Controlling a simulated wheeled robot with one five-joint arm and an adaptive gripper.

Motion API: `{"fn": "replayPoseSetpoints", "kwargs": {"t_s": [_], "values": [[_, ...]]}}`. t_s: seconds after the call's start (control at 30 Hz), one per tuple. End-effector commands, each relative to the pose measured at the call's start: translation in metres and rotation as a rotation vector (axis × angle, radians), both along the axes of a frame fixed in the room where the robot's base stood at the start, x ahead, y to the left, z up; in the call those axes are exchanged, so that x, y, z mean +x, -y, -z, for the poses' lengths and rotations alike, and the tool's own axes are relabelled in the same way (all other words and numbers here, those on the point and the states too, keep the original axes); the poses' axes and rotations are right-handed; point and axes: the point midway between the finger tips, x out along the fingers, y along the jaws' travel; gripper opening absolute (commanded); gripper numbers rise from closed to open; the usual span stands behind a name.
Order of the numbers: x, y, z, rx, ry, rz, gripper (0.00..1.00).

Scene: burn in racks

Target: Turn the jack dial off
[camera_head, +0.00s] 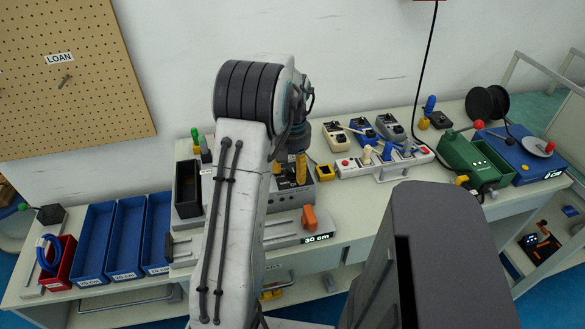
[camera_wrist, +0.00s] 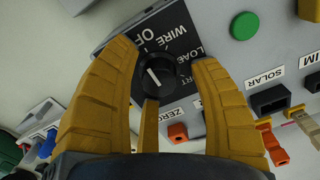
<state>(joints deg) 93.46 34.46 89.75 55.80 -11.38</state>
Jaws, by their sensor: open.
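The jack dial (camera_wrist: 155,75) is a round black knob with a white pointer line, on a dark plate lettered WIRE, OFF and LOAD in the wrist view. The pointer line lies aslant; which label it marks is hard to tell. My gripper (camera_wrist: 163,56) is open, with one yellow finger on each side of the dial. A gap shows between the dial and the right finger; contact on the left is unclear. In the head view my gripper (camera_head: 289,176) is low over a grey box (camera_head: 292,198), and its fingers largely hide the dial.
A green button (camera_wrist: 244,26), a ZERO label, a black SOLAR socket (camera_wrist: 271,100) and orange plugs (camera_wrist: 178,133) are close by. In the head view, an orange clip (camera_head: 309,218) stands in front, a yellow-black block (camera_head: 324,171) at right, and a black bin (camera_head: 187,188) at left.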

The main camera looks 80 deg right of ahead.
Motion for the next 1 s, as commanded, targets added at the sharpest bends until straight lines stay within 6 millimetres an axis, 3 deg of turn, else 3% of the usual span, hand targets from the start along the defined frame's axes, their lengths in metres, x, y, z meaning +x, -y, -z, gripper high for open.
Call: {"fn": "replayPoseSetpoints", "kwargs": {"t_s": [0.27, 0.7, 1.0], "values": [[0.0, 0.001, -0.015, -0.004, 0.0, 0.0, 0.56], [0.0, 0.001, -0.087, -0.004, 0.0, 0.0, 0.56], [0.0, 0.001, -0.115, -0.001, 0.0, 0.0, 0.56]]}}
